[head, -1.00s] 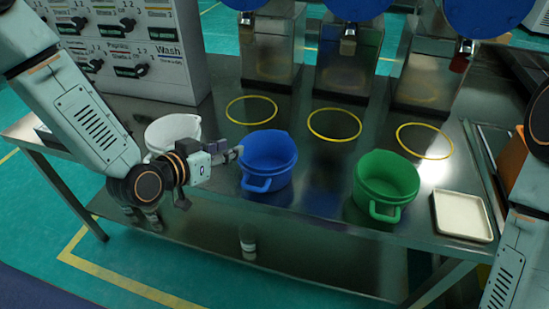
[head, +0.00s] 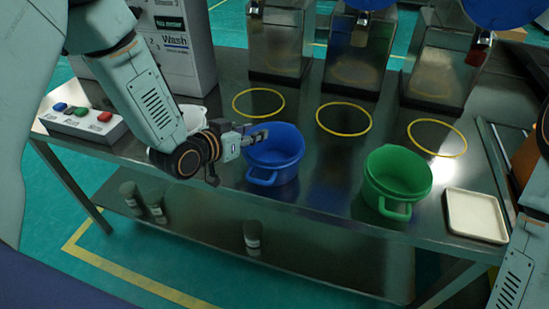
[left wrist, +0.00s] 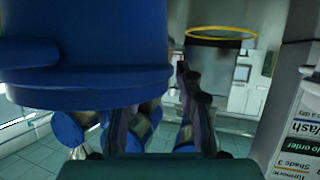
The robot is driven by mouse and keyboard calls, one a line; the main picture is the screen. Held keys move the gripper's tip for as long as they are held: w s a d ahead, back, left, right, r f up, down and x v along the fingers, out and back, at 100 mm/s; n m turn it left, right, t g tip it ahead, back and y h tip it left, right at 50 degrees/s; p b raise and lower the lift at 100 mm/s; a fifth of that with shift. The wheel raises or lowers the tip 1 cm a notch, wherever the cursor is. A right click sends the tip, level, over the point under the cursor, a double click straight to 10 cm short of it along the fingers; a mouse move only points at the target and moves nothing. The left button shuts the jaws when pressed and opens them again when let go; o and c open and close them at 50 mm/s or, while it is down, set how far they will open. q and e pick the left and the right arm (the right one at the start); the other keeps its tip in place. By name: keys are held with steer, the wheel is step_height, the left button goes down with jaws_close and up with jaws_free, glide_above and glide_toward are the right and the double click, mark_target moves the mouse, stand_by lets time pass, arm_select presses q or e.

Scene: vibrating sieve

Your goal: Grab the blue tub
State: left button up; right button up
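The blue tub (head: 275,162) stands upright on the metal table between a white tub and a green tub. My left gripper (head: 258,138) is at the left side of its rim, with the fingertips overlapping the rim in the head view. In the left wrist view the blue tub (left wrist: 85,45) fills the upper left. There the left gripper's fingers (left wrist: 160,110) are spread apart. One finger is partly hidden by the tub's rim and the other is just right of the tub. I cannot tell whether they touch it. My right gripper is not in view.
The green tub (head: 397,178) and a pale tray (head: 476,215) stand to the right. The white tub (head: 192,117) is partly hidden behind my left arm. Yellow rings (head: 344,118) mark the table behind. A button box (head: 84,122) sits at the table's left end.

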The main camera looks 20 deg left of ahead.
arm_select(q)
steer(key=shift+s+a+r, duration=0.1)
steer(key=shift+a, duration=0.05)
steer(key=c, duration=0.4)
jaws_close()
